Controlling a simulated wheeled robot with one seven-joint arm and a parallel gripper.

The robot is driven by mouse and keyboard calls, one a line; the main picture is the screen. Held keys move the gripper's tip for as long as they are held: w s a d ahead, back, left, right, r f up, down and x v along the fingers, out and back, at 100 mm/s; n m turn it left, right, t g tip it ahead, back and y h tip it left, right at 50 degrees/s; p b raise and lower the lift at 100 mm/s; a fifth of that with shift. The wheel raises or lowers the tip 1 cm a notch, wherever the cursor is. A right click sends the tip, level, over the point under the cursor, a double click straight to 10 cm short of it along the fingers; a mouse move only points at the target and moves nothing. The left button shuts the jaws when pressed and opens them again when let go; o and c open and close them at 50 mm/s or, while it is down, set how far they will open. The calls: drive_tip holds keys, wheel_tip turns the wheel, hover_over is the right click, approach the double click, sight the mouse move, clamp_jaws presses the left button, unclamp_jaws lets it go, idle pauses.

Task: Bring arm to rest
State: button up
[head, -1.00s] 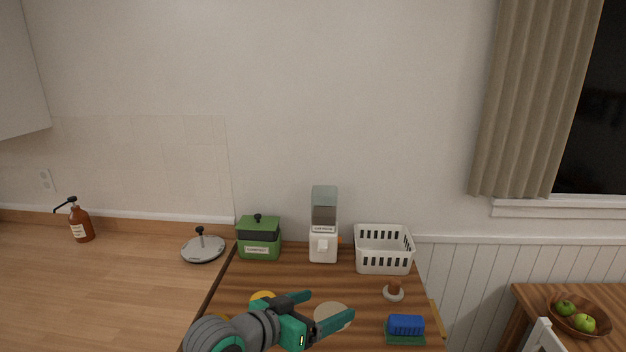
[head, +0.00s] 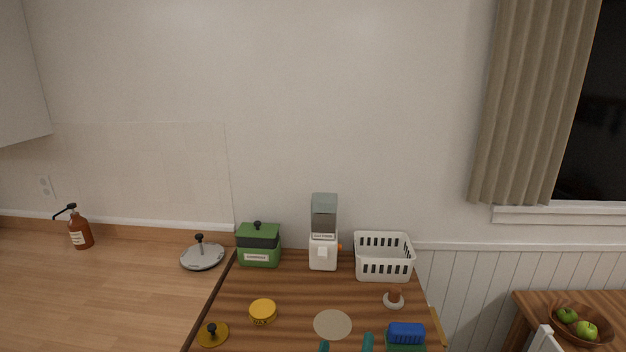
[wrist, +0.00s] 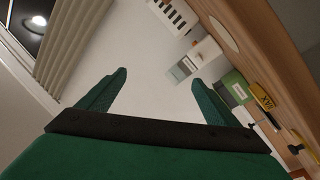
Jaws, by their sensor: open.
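My gripper (head: 346,346) shows only as two green fingertips at the bottom edge of the head view, in front of the wooden table (head: 290,290). The rest of my arm is out of that view. In the wrist view my gripper (wrist: 158,82) has its two green fingers spread wide apart, with nothing between them but the white wall behind. The wrist view is tilted, with the table at its right.
On the table stand a green box (head: 258,245), a white dispenser (head: 324,235), a white basket (head: 384,258), a yellow tin (head: 263,311), a round beige disc (head: 333,324) and a blue sponge (head: 406,330). A grey lid (head: 202,256) lies on the left counter.

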drive_tip(key=s+a+f+n+g+y, duration=0.2)
drive_tip(key=s+f+y, duration=0.4)
drive_tip(key=s+f, duration=1.05)
drive_tip(key=s+a+m, duration=0.2)
drive_tip(key=s+m, duration=0.1)
drive_tip(key=s, duration=0.7)
drive_tip(key=s+a+m+g, duration=0.1)
drive_tip(key=s+a+m, duration=0.1)
drive_tip(key=s, duration=0.9)
drive_tip(key=shift+s+a+f+m, duration=0.25)
drive_tip(key=shift+m, duration=0.25)
